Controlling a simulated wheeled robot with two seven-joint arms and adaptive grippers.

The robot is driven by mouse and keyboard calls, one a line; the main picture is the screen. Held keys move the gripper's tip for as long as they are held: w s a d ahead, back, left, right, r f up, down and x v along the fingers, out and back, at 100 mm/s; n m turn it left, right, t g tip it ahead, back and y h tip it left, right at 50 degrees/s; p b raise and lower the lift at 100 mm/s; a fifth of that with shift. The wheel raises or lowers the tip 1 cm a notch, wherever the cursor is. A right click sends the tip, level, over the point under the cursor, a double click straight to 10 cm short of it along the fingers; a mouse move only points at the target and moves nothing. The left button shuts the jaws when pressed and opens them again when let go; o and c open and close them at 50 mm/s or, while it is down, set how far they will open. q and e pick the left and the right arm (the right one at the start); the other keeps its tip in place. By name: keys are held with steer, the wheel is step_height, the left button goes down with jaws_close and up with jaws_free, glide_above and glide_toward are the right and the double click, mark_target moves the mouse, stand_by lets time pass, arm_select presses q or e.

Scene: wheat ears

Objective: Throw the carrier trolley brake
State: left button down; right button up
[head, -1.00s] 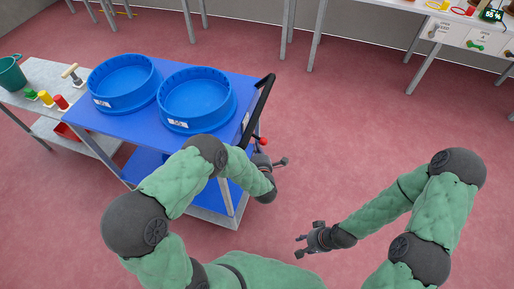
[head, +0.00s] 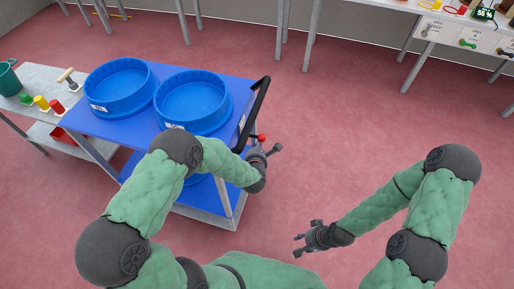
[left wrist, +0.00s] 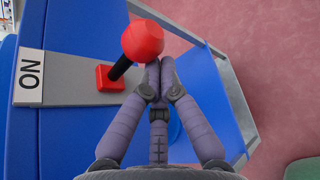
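The blue carrier trolley (head: 222,92) stands left of centre in the head view. Its brake is a red ball knob (head: 262,137) beside the black push handle. In the left wrist view the red knob (left wrist: 142,40) sits on a black stem from a red base, on a grey strip. An "ON" label (left wrist: 30,76) lies left of the base, and the lever leans away from it. My left gripper (left wrist: 160,62) is shut, its fingertips together just beside the knob; contact cannot be told. My right gripper (head: 300,238) is open and empty over the floor.
Two round blue bins (head: 120,90) (head: 193,104) sit on the trolley top. A grey side table (head: 48,78) with small coloured items adjoins it at left. A white table (head: 400,12) stands at back right. The red floor between is clear.

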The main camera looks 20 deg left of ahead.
arm_select(q)
steer(key=shift+r+n+h+b, duration=0.3)
steer(key=shift+r+b, duration=0.1)
steer(key=shift+r, duration=0.7)
arm_select(e)
steer(key=shift+f, duration=0.45)
arm_select(q)
steer(key=shift+r, duration=0.1)
